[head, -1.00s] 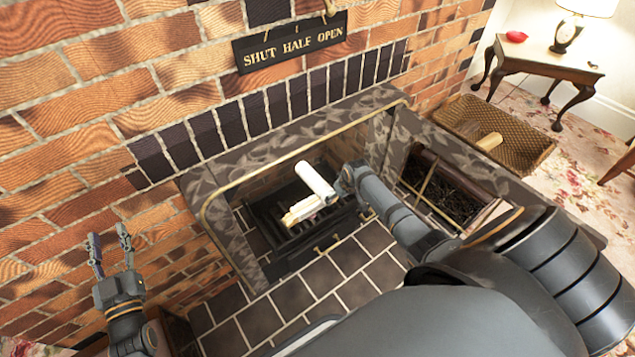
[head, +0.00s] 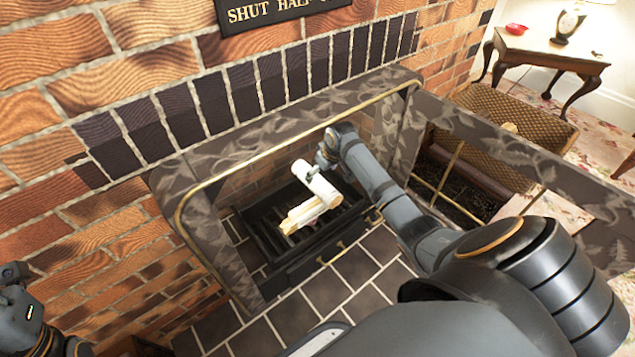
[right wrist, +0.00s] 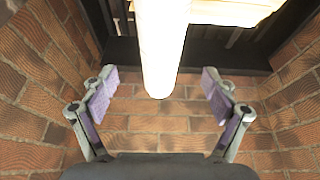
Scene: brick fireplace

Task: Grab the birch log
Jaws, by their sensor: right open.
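The birch log (head: 316,184) is a pale round log lying on split wood (head: 301,214) over the black grate (head: 263,226) in the fireplace. My right gripper (head: 325,156) is inside the opening at the log's far end. In the right wrist view, the gripper (right wrist: 160,92) is open, its two padded fingers spread on either side of the log's near end (right wrist: 162,60). Gaps show on both sides, so neither finger appears to touch it. My left arm is cut off at the lower left of the head view; its fingers cannot be made out.
A dark stone surround (head: 290,133) with a brass edge frames the opening, and brick walls enclose it. Dark tiles (head: 293,316) cover the hearth. To the right are a wicker basket (head: 497,115) and a small wooden table (head: 550,50) with a lamp.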

